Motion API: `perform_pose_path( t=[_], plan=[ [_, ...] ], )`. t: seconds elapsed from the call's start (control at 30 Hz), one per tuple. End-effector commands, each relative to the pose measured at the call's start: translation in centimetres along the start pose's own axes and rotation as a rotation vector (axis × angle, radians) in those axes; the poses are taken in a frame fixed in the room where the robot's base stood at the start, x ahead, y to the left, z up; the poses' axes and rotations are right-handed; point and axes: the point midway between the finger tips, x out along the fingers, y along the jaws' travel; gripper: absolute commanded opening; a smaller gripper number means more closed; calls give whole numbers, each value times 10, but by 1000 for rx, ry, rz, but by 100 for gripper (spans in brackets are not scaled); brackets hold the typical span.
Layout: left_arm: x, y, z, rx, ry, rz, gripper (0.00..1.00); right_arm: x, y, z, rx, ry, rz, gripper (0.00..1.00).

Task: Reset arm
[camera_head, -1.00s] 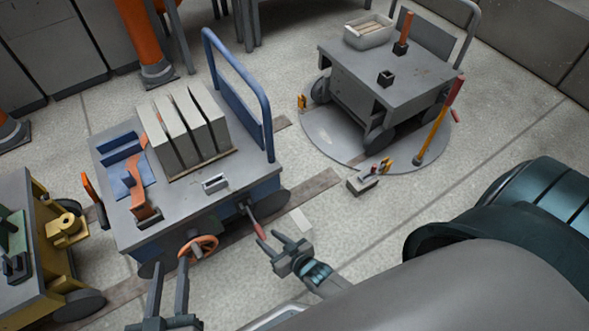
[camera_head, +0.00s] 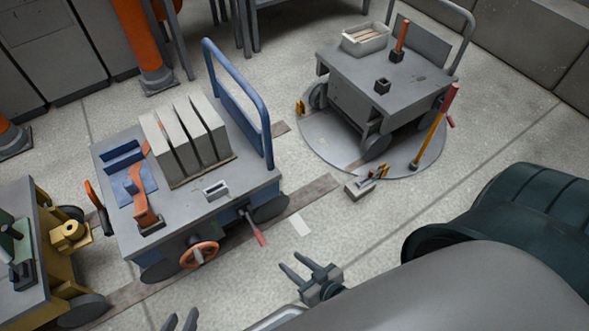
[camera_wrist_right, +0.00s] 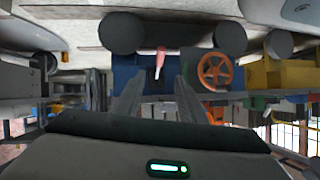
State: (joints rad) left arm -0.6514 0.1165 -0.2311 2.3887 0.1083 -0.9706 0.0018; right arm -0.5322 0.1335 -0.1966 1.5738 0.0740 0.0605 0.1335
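My right gripper (camera_head: 292,262) is open and empty above the floor, in front of the blue cart (camera_head: 225,205). In the right wrist view its two fingers (camera_wrist_right: 158,88) are spread apart with nothing between them. The cart's red-handled lever (camera_head: 257,234) and orange handwheel (camera_head: 199,254) lie beyond the fingers, apart from them; the lever (camera_wrist_right: 160,62) and wheel (camera_wrist_right: 214,72) also show in the right wrist view. My left gripper (camera_head: 181,319) shows only its two finger ends at the bottom edge. They are apart, with nothing seen between them.
Grey panels (camera_head: 185,135) stand upright on the blue cart. A yellow cart (camera_head: 50,250) is at the left. A grey cart (camera_head: 385,85) stands on a round floor plate (camera_head: 330,150), with a red-and-yellow lever (camera_head: 436,130) beside it. Floor between the carts is mostly clear.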

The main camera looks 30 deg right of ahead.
Motion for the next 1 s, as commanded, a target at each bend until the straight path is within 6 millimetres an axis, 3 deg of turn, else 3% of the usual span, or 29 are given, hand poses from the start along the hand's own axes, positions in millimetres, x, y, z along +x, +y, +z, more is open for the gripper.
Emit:
perform_pose_path(
  t=[0.77,1.0],
  plan=[
    [0,0,0,1,1,0,31,0,0,-1,0,-1,-1,37],
    [0,0,0,1,1,0,31,-3,-13,-19,-7,-36,-9,37]
  ],
)
